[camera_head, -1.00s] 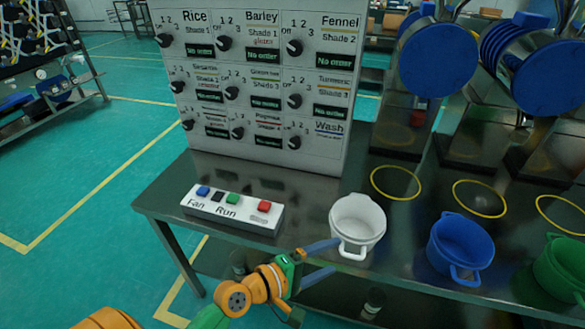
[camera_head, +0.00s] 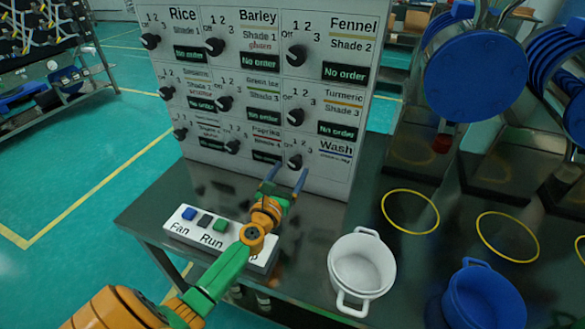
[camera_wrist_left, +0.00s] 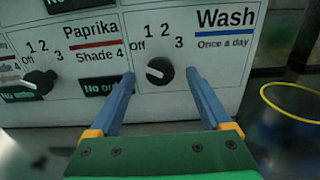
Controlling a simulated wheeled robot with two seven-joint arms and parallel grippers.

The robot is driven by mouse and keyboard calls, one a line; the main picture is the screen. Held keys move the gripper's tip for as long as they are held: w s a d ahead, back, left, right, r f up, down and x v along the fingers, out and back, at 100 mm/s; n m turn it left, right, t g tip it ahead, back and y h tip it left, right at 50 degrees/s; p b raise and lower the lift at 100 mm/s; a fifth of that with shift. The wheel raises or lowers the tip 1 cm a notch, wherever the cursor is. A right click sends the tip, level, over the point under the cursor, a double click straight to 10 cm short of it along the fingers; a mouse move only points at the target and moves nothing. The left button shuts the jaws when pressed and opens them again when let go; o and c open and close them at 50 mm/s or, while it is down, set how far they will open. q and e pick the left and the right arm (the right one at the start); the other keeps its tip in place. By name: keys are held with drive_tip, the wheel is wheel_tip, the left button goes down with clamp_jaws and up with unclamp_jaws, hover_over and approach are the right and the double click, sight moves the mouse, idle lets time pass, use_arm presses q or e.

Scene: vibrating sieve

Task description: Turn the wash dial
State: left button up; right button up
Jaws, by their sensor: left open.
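The wash dial (camera_head: 295,161) is a black knob at the bottom right of the white panel (camera_head: 360,60), beside the "Wash" label. In the left wrist view the wash dial (camera_wrist_left: 160,71) sits between and beyond the two blue fingers, with its white mark towards the upper left, near "Off". My left gripper (camera_head: 287,178) is open just in front of and below the dial. In the left wrist view my left gripper (camera_wrist_left: 162,78) has one finger on each side of the dial, apart from it. My right gripper is not in view.
A white button box (camera_head: 190,232) lies under my left arm. A white pot (camera_head: 362,262) and a blue pot (camera_head: 480,295) stand to the right on the dark table (camera_head: 150,212). The Paprika dial (camera_wrist_left: 40,82) is to the left of the wash dial.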

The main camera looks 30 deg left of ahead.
use_arm(q)
drive_tip(key=shift+w+a+f, duration=0.15)
drive_tip(key=shift+w+f, duration=0.05)
drive_tip(key=shift+w, duration=0.35)
drive_tip(key=shift+w+a+f, duration=0.15)
drive_tip(key=shift+w, duration=0.55)
drive_tip(key=shift+s+r, duration=0.1)
drive_tip(key=shift+s, duration=0.1)
drive_tip(key=shift+c, duration=0.4)
clamp_jaws()
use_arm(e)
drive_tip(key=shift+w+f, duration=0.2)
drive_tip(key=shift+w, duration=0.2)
